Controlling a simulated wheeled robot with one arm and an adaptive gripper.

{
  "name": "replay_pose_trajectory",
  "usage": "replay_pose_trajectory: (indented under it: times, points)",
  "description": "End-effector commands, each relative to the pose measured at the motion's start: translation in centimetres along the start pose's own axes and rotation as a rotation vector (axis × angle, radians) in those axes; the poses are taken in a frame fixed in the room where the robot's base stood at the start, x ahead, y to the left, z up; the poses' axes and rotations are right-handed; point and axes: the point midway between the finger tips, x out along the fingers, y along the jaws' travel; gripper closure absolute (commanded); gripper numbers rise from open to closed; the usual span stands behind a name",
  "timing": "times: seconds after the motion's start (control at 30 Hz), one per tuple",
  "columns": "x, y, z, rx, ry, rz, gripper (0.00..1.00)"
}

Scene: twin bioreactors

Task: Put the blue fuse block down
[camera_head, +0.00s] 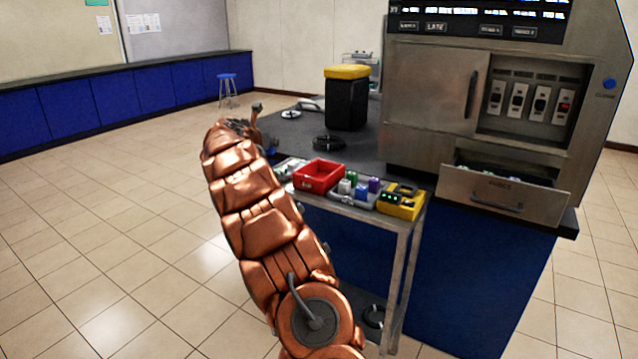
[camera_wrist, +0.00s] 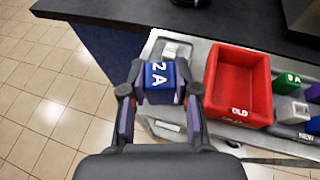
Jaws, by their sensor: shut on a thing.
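The blue fuse block (camera_wrist: 159,72), marked "2 A" in white, is between the two fingertips of my gripper (camera_wrist: 163,88) in the wrist view. The fingers are shut on its sides. It is over the left end of the grey cart top (camera_wrist: 168,127), left of the red bin. I cannot tell whether its underside touches the surface.
A red bin (camera_wrist: 238,85) marked "OLD" stands just right of the block; it also shows in the head view (camera_head: 319,175). Beyond it are green (camera_wrist: 287,80), white and purple blocks, another blue block (camera_head: 361,190) and a yellow device (camera_head: 400,203). A dark counter (camera_wrist: 225,22) edges the cart's far side.

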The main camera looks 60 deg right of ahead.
Motion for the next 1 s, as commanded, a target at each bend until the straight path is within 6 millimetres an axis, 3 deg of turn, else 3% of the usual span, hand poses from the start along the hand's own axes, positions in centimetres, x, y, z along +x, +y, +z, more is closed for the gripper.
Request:
replay_pose_trajectory:
  times: [0.03, 0.2, 0.4, 0.57, 0.8, 1.0]
  points:
    - [1.5, -2.6, 0.2, 0.021, 0.004, -0.051, 1.00]
    - [4.2, -9.5, 1.1, 0.082, 0.007, -0.185, 1.00]
    - [5.6, -13.9, 1.4, 0.120, 0.006, -0.270, 1.00]
    - [6.3, -15.0, 0.4, 0.128, 0.007, -0.291, 1.00]
    - [7.7, -14.8, -3.1, 0.126, 0.008, -0.288, 1.00]
    - [8.1, -14.7, -4.2, 0.127, 0.007, -0.287, 1.00]
